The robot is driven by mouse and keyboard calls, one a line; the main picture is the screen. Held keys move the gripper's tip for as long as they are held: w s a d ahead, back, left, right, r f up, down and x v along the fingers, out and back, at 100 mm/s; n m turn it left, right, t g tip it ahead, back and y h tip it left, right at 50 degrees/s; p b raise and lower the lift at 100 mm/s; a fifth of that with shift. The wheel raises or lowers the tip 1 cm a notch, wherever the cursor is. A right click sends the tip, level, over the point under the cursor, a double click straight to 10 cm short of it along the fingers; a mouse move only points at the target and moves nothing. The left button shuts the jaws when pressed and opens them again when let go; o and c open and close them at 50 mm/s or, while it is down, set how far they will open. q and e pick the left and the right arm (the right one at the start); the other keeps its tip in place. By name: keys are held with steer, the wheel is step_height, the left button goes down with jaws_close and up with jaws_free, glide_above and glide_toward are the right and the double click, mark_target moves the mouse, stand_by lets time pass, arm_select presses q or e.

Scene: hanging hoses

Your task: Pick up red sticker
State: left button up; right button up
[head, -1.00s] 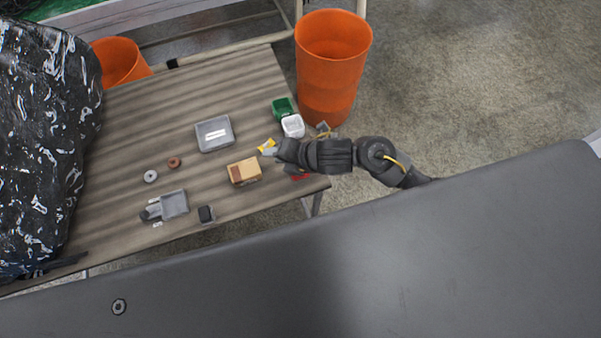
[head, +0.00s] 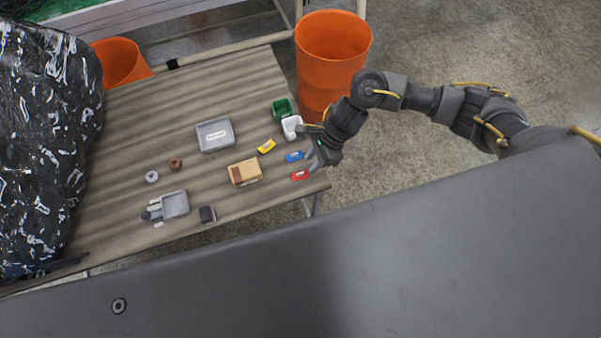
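The red sticker (head: 299,175) lies near the right end of the wooden table, close to its front corner. A blue sticker (head: 294,156) and a yellow sticker (head: 266,146) lie behind it. My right gripper (head: 312,160) comes in from the right, just above and right of the red and blue stickers. Its fingers look spread, with nothing seen between them; I cannot tell whether they touch the table. My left gripper does not show.
A cardboard box (head: 243,173) stands left of the red sticker. A white cup (head: 291,127) and a green cup (head: 281,109) stand behind the stickers. A grey tray (head: 215,136) lies further left. An orange bin (head: 331,62) stands behind the table.

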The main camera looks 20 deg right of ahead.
mark_target(302, 173)
steer(key=shift+x, duration=1)
steer(key=shift+a+f+p, duration=0.15)
steer(key=shift+a+p, duration=0.05)
steer(key=shift+p, duration=0.15)
steer(key=p+x, duration=0.1)
steer(key=x, duration=0.3)
steer(key=shift+w+a+f+p, duration=0.1)
steer(key=shift+w+p, duration=0.1)
steer(key=shift+p, duration=0.1)
steer(key=shift+f, duration=0.25)
steer(key=shift+c, duration=0.4)
jaws_close()
